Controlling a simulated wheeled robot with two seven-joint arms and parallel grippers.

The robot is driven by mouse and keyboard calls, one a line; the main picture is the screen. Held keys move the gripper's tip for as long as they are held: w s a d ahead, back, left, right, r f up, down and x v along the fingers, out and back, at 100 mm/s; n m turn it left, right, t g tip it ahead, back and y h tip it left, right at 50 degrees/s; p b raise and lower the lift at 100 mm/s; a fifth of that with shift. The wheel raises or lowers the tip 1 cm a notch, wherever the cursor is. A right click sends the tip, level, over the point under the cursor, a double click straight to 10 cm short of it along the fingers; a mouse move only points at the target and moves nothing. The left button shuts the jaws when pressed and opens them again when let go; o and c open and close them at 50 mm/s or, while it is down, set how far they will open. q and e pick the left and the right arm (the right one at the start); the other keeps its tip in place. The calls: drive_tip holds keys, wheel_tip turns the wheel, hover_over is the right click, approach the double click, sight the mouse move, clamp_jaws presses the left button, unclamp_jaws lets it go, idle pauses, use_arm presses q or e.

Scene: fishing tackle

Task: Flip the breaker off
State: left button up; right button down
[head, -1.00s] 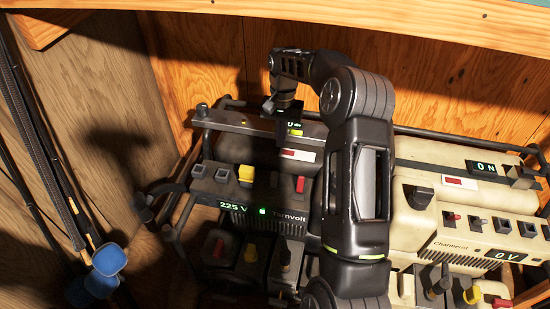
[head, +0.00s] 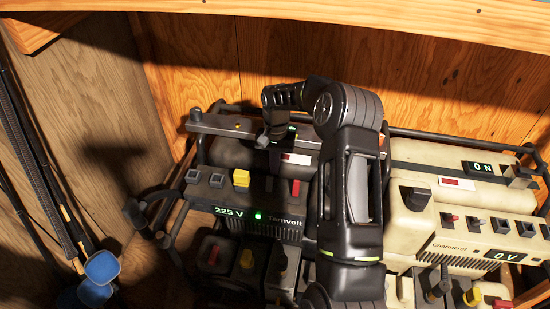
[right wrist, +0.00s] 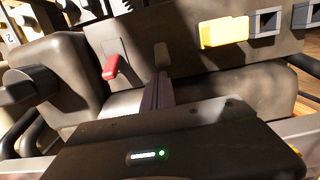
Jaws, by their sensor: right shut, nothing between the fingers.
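The dark Tarnvolt generator (head: 208,157) stands at the left, its display reading 225 V with a green light beside it. On its front panel are a red switch (head: 296,188) and a small dark lever (head: 269,184) between that switch and a yellow socket. In the right wrist view the red switch (right wrist: 113,68) and the dark lever (right wrist: 162,56) also show. My right gripper (head: 273,158) is shut and empty above the generator's top, behind the panel. In the right wrist view its fingers (right wrist: 156,90) point toward the dark lever; contact cannot be told. My left gripper is out of view.
A cream Charmerol generator (head: 448,205) reading 0 V stands at the right. My right arm hides the space between the generators. Tube frames surround them, a wooden wall (head: 350,60) rises behind, and rods with a blue item (head: 100,269) are at the left.

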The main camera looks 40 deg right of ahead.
drive_tip(key=shift+f, duration=0.3)
